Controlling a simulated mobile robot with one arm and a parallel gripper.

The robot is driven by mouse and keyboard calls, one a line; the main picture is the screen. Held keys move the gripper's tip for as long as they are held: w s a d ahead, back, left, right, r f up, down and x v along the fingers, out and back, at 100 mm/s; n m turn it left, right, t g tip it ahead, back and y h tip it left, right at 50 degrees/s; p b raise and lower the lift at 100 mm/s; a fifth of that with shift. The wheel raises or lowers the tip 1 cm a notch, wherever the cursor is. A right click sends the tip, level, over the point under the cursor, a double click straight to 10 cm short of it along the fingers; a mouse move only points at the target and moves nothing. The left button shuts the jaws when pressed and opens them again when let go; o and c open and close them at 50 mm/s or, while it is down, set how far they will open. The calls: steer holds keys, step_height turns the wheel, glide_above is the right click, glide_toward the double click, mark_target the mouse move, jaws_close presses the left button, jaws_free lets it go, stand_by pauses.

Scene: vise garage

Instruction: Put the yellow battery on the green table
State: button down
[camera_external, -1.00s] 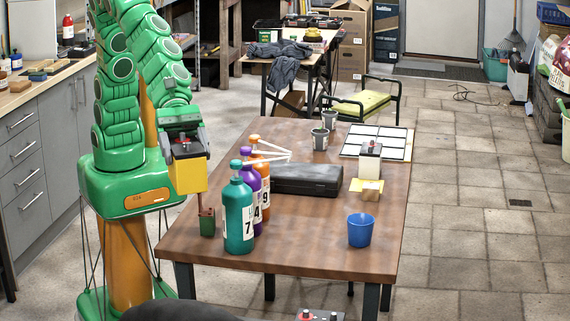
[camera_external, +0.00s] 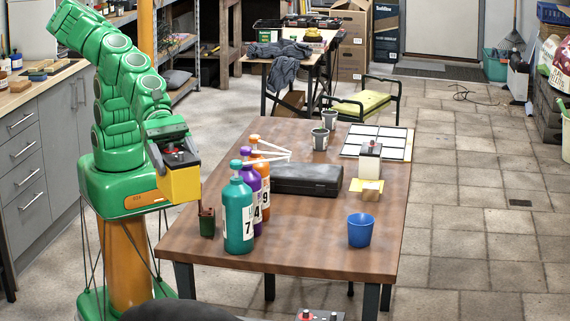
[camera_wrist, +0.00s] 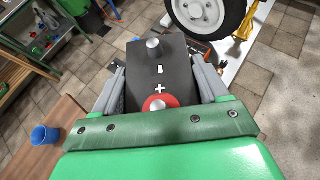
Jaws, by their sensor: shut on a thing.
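The yellow battery (camera_external: 182,185) is held in the air beside the left edge of the brown table, next to my column. My gripper (camera_external: 177,156) is above it, shut on its upper part. In the wrist view, the battery's black top (camera_wrist: 158,68) shows plus and minus marks, a red-ringed terminal and a grey one, with my gripper's jaws (camera_wrist: 160,85) on both sides. A green-framed bench (camera_wrist: 28,58) shows at the upper left of the wrist view; I cannot tell whether it is the green table.
The brown table (camera_external: 300,245) carries several bottles (camera_external: 238,215), a black case (camera_external: 306,180), a blue cup (camera_external: 361,230) and a white battery-like box (camera_external: 370,162). A plant pot (camera_external: 207,222) stands close to the battery. A wheel (camera_wrist: 207,14) and yellow stand (camera_wrist: 246,20) lie beyond.

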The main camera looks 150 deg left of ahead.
steer(key=shift+s+d+f+n+y, duration=0.2)
steer(key=shift+s+f+n+y, duration=0.1)
steer(key=shift+s+n+y, duration=0.15)
steer(key=shift+s+d+f+n+y, duration=0.2)
steer(key=shift+s+f+n+y, duration=0.05)
steer(key=shift+s+n+y, duration=0.15)
steer(key=shift+s+f+n+y, duration=0.1)
steer(key=shift+s+n+y, duration=0.25)
steer(key=shift+s+d+n+g+y, duration=0.15)
steer(key=shift+s+n+g+y, duration=0.25)
steer(key=shift+s+n+y, duration=0.85)
steer(key=shift+s+r+n+g+y, duration=1.4)
steer(key=shift+s+r+n+y, duration=0.95)
steer(key=shift+s+r, duration=0.45)
step_height(320, 180, down, 24)
steer(key=w+d+f, duration=0.2)
steer(key=w+f, duration=0.7)
steer(key=w, duration=0.4)
steer(key=shift+w+d+f, duration=0.25)
steer(key=shift+d, duration=0.05)
steer(key=shift+f, duration=0.1)
